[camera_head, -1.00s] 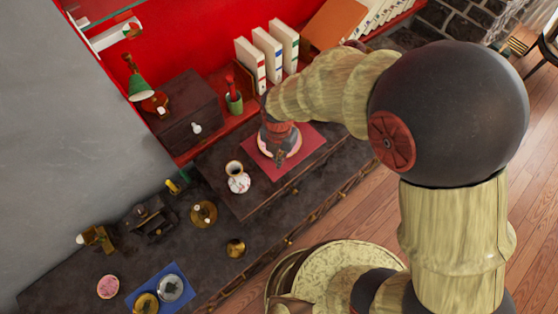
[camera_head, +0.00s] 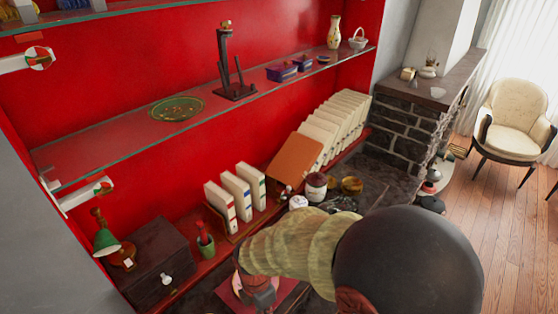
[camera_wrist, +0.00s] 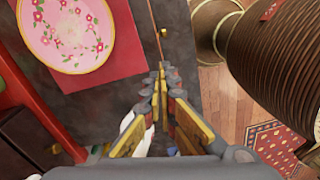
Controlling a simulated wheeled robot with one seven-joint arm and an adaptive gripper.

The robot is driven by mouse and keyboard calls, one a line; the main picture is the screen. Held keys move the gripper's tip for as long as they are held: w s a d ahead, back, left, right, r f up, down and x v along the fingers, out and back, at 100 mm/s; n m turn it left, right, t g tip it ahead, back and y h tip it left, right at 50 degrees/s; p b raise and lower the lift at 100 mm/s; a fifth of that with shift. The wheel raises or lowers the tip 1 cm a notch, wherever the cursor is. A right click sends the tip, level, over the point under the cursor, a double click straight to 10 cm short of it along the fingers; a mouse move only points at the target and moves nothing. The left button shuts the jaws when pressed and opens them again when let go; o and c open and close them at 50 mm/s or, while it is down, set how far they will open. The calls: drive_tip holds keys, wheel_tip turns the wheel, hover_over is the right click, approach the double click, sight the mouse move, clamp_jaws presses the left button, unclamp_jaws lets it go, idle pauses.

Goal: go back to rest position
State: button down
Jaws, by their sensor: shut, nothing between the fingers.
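My gripper (camera_wrist: 160,78) is shut and empty, its yellow-padded fingers meeting at the tips in the wrist view. It points down over the dark cabinet top (camera_wrist: 105,85), just to the right of a red mat (camera_wrist: 118,62). A pink flowered plate (camera_wrist: 68,30) lies bare on that mat. A white object (camera_wrist: 130,125) is partly hidden behind the fingers. In the head view, my gripper (camera_head: 262,300) is at the bottom edge, mostly cut off, over the red mat (camera_head: 285,295).
A glass shelf (camera_head: 120,142) with a green plate (camera_head: 177,107) runs above. Wooden floor (camera_head: 500,190) is open at the right, before a cream chair (camera_head: 515,115).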

drive_tip(key=s+d+r+m+t+b, duration=0.2)
drive_tip(key=s+d+r+m+t, duration=0.1)
drive_tip(key=d+r+m, duration=0.8)
drive_tip(key=s+d+r+m+t+b, duration=0.3)
drive_tip(key=s+d+r+m, duration=0.1)
drive_tip(key=d+r+m, duration=0.8)
drive_tip(key=shift+d+r+m, duration=0.2)
drive_tip(key=shift+d+m, duration=0.2)
drive_tip(key=shift+m, duration=0.8)
